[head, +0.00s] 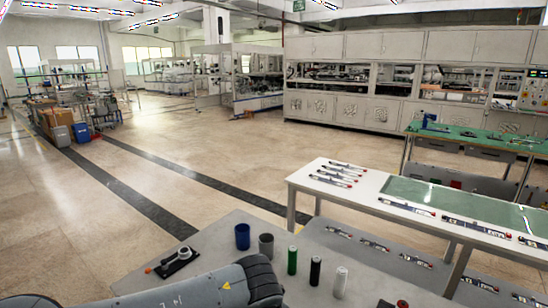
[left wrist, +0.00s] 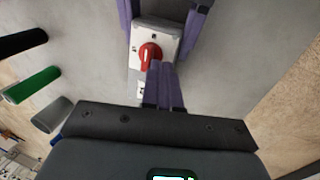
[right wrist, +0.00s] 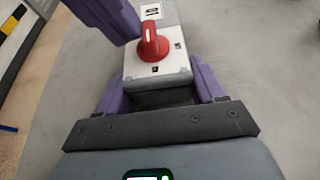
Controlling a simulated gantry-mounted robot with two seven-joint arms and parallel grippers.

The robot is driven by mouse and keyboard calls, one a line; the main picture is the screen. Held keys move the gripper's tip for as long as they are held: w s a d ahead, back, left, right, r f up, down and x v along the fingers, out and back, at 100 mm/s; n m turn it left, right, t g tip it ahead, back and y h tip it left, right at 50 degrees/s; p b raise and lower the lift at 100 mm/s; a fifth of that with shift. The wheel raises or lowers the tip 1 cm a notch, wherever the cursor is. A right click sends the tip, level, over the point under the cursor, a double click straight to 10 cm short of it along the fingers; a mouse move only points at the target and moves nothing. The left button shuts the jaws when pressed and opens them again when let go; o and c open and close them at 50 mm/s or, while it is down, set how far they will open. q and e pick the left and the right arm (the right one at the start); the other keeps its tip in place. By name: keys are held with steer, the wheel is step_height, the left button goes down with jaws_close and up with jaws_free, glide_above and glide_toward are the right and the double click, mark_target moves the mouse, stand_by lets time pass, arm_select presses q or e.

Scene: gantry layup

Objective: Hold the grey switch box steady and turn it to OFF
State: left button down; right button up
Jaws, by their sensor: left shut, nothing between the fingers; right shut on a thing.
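The grey switch box (right wrist: 160,80) has a pale top face with small markings, too small to read, and a red knob (right wrist: 151,44). Its knob's grip bar runs roughly up and down in the right wrist view. My right gripper (right wrist: 160,66) is shut on the box, one purple finger on each side. The box (left wrist: 169,32) and knob (left wrist: 150,54) also show in the left wrist view. My left gripper (left wrist: 160,70) is shut and empty, its fingertips right at the knob's edge; I cannot tell whether they touch. Neither gripper shows in the head view.
A blue cup (head: 242,236), a grey cup (head: 266,246) and green (head: 292,260), black (head: 315,271) and white (head: 341,282) cylinders stand on the grey table (head: 225,232). A black item (head: 175,262) lies left of them. A white bench (head: 345,195) stands beyond, at right.

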arm_select(q)
steer(key=shift+s+d, duration=0.45)
steer(key=shift+d, duration=0.15)
stand_by(0.7)
steer(key=shift+s, duration=0.1)
stand_by(0.4)
steer(key=shift+s+a+r, duration=0.1)
steer(key=shift+s, duration=0.2)
steer(key=shift+w+d+v, duration=0.15)
steer(key=shift+w+v, duration=0.05)
steer(key=shift+v, duration=0.75)
steer(key=shift+w+d+v, duration=0.1)
steer(key=shift+w+v, duration=0.05)
steer(key=shift+v, duration=0.8)
steer(key=shift+w+d+v, duration=0.15)
steer(key=shift+w+v, duration=0.05)
steer(key=shift+v, duration=0.75)
steer(key=shift+r, duration=0.2)
steer(key=shift+w+a+f, duration=0.2)
steer(key=shift+a+f, duration=0.15)
steer(key=shift+f, duration=0.65)
steer(key=shift+w+a+f, duration=0.15)
steer(key=shift+a+f, duration=0.15)
steer(key=shift+f, duration=0.75)
steer(key=shift+w+a+f, duration=0.2)
steer(key=shift+a+f, duration=0.15)
steer(key=shift+f, duration=0.65)
